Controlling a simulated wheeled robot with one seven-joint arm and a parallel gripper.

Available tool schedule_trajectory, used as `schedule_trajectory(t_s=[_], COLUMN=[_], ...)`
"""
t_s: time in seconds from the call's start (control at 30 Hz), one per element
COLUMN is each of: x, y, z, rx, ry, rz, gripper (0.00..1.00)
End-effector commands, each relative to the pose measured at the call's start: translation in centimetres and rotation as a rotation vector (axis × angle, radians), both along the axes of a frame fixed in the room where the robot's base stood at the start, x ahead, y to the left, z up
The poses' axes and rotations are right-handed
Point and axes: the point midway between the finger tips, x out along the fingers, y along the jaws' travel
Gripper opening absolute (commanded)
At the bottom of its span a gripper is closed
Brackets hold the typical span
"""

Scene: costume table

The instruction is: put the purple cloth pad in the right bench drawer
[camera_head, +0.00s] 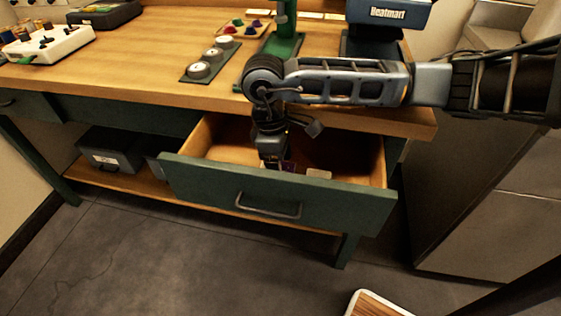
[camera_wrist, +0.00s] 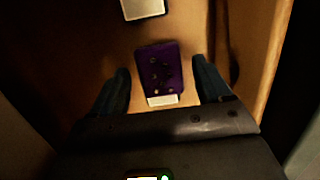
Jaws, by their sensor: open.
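The right bench drawer (camera_head: 270,190) is pulled open below the wooden bench top. My gripper (camera_head: 272,160) reaches down into it from above. In the wrist view, the purple cloth pad (camera_wrist: 160,68) lies on the drawer's wooden floor (camera_wrist: 95,40). The pad has several dark dots and a pale strip at its near edge. My gripper's two fingers (camera_wrist: 164,92) are open, one on each side of the pad, with gaps between them and it. In the head view the pad is mostly hidden behind my gripper and the drawer front.
A pale flat piece (camera_wrist: 143,8) lies deeper in the drawer and also shows in the head view (camera_head: 318,174). The bench top (camera_head: 150,60) holds a strip with round knobs (camera_head: 207,62) and a green stand (camera_head: 284,40). A grey box (camera_head: 112,150) sits on the lower shelf.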

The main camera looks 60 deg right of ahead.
Motion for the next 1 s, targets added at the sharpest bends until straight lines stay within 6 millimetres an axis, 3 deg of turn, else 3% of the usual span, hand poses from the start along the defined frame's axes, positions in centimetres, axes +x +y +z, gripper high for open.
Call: schedule_trajectory(t_s=[0.33, 0.8, 1.0], x=[0.2, 1.4, 1.7], y=[-0.1, 0.5, 0.6], z=[1.4, 9.9, 11.9], rx=[-0.003, -0.004, -0.001], ry=[-0.002, -0.001, 0.000], rz=[0.002, 0.002, 0.001], gripper=[0.78, 0.78, 0.78])
